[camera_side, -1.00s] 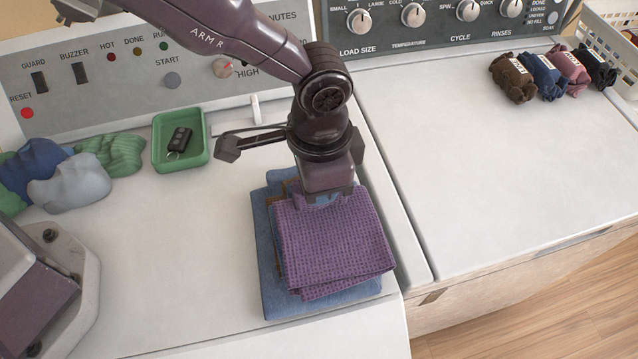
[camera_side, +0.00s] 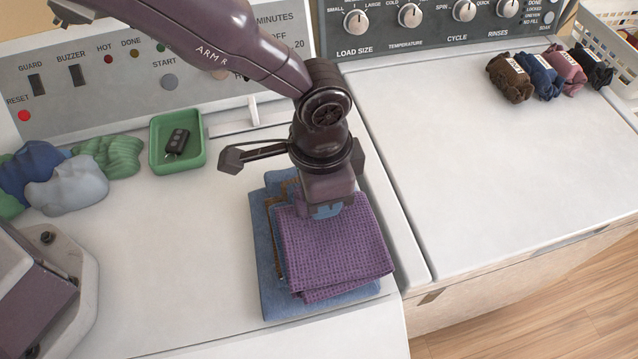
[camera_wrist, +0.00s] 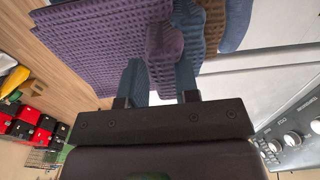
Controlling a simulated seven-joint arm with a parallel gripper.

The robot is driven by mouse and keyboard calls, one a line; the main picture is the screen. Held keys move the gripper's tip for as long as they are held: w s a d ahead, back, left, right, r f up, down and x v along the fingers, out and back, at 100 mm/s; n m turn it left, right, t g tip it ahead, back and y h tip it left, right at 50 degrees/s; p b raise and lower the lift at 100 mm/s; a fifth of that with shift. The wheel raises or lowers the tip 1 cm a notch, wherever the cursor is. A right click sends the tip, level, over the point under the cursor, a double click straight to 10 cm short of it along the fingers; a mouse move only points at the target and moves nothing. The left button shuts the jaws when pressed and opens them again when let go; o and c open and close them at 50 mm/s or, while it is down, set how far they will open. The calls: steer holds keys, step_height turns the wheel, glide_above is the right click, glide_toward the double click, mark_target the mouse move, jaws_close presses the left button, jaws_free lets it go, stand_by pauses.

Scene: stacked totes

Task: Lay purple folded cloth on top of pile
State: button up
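The purple folded cloth (camera_side: 335,252), waffle-textured, lies over the pile in the side view, slightly askew. The pile shows a blue cloth (camera_side: 268,290) at the bottom and a strip of brown cloth (camera_side: 274,201) at its back left. My gripper (camera_side: 327,210) is at the back edge of the purple cloth, pointing down. The fingertips are partly hidden by cloth.
A green tray (camera_side: 195,155) with a black key fob (camera_side: 177,141) stands at the back left, beside crumpled green, blue and grey cloths (camera_side: 70,188). Several rolled dark cloths (camera_side: 510,78) and a white basket (camera_side: 610,50) are at the far right. The right machine top is mostly clear.

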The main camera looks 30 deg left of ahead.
steer(key=shift+w+a+f, duration=0.15)
steer(key=shift+a+f, duration=0.55)
steer(key=shift+f, duration=0.1)
steer(key=shift+r, duration=0.15)
step_height(320, 180, up, 13)
steer(key=a+r+n+t, duration=0.2)
steer(key=a+r+n, duration=0.1)
steer(key=a+r, duration=0.7)
steer(key=s+a+r+n+t, duration=0.1)
steer(key=s+a+n, duration=0.2)
steer(key=s+a, duration=0.4)
steer(key=s+a+r+n+t, duration=0.2)
steer(key=s+a, duration=0.5)
steer(key=a, duration=0.7)
steer(key=shift+s+a+r+n+t, duration=0.2)
steer(key=shift+s+n+t, duration=0.15)
steer(key=shift+n, duration=0.15)
